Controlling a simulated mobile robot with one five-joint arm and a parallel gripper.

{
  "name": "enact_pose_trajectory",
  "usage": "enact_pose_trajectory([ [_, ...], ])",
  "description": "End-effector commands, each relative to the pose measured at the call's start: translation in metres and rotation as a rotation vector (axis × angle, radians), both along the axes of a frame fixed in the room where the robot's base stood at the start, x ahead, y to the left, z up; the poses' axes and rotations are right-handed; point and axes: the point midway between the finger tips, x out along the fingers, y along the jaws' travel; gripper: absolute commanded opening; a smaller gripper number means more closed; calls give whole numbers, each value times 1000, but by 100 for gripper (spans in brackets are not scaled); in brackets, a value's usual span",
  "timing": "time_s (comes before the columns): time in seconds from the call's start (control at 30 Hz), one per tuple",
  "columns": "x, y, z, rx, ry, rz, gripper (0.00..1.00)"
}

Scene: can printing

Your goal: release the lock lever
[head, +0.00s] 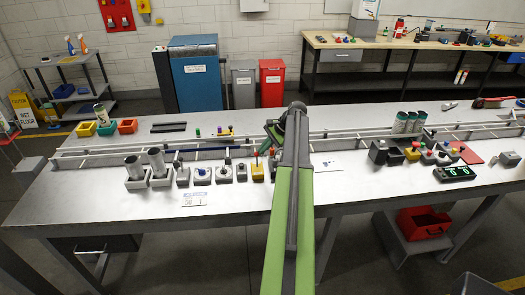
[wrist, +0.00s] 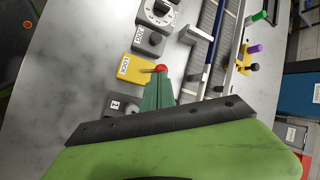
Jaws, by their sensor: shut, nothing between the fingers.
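The lock lever is a short rod with a red ball (wrist: 161,68) on a yellow box (wrist: 133,68) whose label appears to read LOCK. In the head view my arm's end hangs just right of and behind the lever.
Grey boxes with a knob (wrist: 158,10) and a button (wrist: 149,40) stand beside the yellow box. The conveyor rail (wrist: 207,50) runs close by. Two metal cylinders (head: 156,162) stand further left in the head view.

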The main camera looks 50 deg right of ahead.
Motion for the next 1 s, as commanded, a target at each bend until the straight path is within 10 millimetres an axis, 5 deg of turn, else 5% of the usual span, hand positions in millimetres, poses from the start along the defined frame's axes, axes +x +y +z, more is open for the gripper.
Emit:
enact_pose_trajectory([
  [0.73, -4, 0, 19, -1, 0, 0, 0],
  [1.0, -25, -9, 54, -1, 0, 2, 0],
])
